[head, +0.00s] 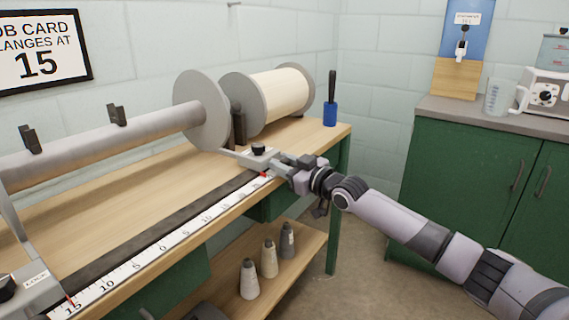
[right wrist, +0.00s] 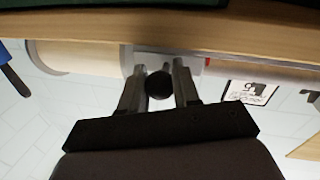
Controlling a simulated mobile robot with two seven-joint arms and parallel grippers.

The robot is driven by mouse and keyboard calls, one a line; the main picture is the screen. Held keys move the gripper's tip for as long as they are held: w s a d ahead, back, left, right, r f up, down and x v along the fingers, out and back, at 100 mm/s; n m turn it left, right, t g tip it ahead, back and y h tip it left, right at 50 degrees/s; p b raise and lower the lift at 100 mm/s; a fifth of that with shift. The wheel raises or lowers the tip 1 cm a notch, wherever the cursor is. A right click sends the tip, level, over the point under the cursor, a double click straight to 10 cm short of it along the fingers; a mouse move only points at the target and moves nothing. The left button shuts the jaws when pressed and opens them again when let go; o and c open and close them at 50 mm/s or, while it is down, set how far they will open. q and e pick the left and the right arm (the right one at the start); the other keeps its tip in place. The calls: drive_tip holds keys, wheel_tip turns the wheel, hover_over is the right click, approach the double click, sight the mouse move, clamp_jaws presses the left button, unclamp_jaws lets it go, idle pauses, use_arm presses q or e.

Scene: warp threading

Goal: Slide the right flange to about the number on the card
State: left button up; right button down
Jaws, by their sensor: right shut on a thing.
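The right flange (head: 205,110) is a grey disc on the roller's right end. Its bracket runs forward to a carriage with a black knob (head: 258,149) and a red pointer (head: 263,174) over the scale (head: 186,233). The pointer is right of the right-hand 15; its exact reading is too small to tell. My right gripper (head: 284,166) is at the carriage, shut on it, with the fingers either side of the black knob (right wrist: 158,86) in the right wrist view. The job card (head: 39,62) reads 15. My left gripper is not in view.
The left flange's carriage (head: 30,287) has its pointer near the left 15. A cream spool (head: 275,95) stands beyond the right flange. A blue-based tool (head: 330,113) is at the bench's right end. Several cones (head: 268,260) stand on the lower shelf.

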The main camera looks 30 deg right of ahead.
drive_tip(key=shift+s+a+r+p, duration=0.15)
drive_tip(key=shift+a+p, duration=0.35)
drive_tip(key=shift+a, duration=0.1)
drive_tip(key=s+a+p, duration=0.1)
drive_tip(key=a+p, duration=0.2)
drive_tip(key=a, duration=0.1)
drive_tip(key=s+a+p, duration=0.2)
drive_tip(key=a+p, duration=0.2)
drive_tip(key=s+a+p, duration=0.2)
drive_tip(key=a+p, duration=0.2)
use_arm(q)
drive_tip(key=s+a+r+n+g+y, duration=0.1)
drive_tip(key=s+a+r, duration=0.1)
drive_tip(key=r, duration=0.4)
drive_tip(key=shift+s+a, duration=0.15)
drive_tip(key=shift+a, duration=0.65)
use_arm(e)
drive_tip(key=c, duration=1.1)
unclamp_jaws()
drive_tip(key=shift+d, duration=0.1)
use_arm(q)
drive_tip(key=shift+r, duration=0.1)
